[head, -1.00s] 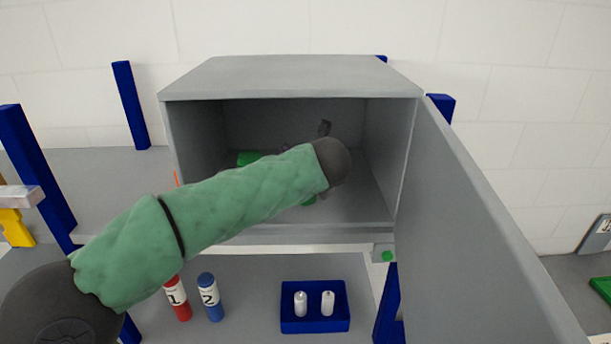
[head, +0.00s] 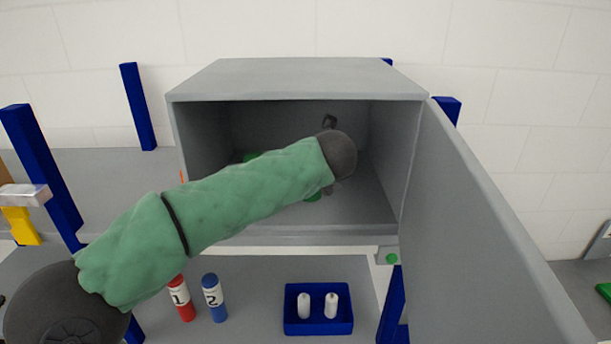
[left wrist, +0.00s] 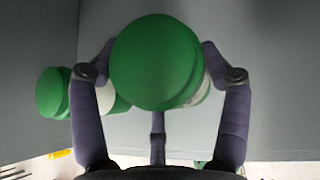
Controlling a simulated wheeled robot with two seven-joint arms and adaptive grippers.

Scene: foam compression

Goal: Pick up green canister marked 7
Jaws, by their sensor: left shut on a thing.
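In the left wrist view a green canister (left wrist: 155,62) with a pale band stands between the fingers of my left gripper (left wrist: 158,70), which is shut on it. Its number is not visible. Small green parts show beside the arm inside the cabinet (head: 313,196). My right gripper is not in view.
The cabinet door (head: 490,220) stands open at the right. Below are a red canister marked 1 (head: 183,305), a blue canister marked 2 (head: 214,300) and a blue tray (head: 318,328) with two white bottles. Blue posts (head: 137,105) stand around the cabinet.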

